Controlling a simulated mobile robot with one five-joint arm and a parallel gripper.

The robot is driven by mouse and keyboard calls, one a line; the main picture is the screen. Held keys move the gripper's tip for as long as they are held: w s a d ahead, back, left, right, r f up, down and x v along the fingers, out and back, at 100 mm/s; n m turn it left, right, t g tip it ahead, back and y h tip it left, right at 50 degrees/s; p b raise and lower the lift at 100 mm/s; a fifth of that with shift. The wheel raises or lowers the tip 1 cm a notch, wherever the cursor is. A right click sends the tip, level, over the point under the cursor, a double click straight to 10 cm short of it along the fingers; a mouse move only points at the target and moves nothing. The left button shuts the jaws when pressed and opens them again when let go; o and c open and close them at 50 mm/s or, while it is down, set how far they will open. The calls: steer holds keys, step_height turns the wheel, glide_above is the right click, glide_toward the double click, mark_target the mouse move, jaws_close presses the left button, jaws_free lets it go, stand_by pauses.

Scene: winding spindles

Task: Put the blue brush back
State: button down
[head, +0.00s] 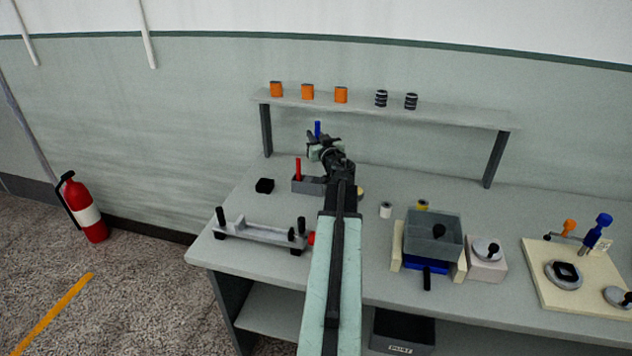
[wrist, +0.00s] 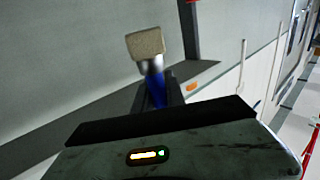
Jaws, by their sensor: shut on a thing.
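The blue brush (wrist: 146,44) shows in the wrist view with a tan head, a pale metal collar and a blue handle. My gripper (wrist: 157,92) is shut on its handle. In the head view the blue handle (head: 318,129) sticks up above my gripper (head: 323,150), and the rest of the brush is hidden. My gripper is above the back left of the bench, over and slightly right of a grey holder (head: 306,186). A red handle (head: 298,168) stands upright at the holder's left end. My arm partly hides the holder's right end.
A shelf (head: 455,111) with orange and black-striped spools runs behind my gripper. A black block (head: 265,186) lies left of the holder. A grey fixture (head: 260,233) stands in front. A grey bin (head: 433,235) and a cream board (head: 575,290) are to the right.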

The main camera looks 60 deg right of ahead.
step_height(320, 180, down, 9)
steer(key=b, duration=0.8)
steer(key=shift+f, duration=0.1)
steer(key=shift+f+b, duration=0.3)
steer(key=c, duration=1.4)
jaws_free()
steer(key=shift+r, duration=0.1)
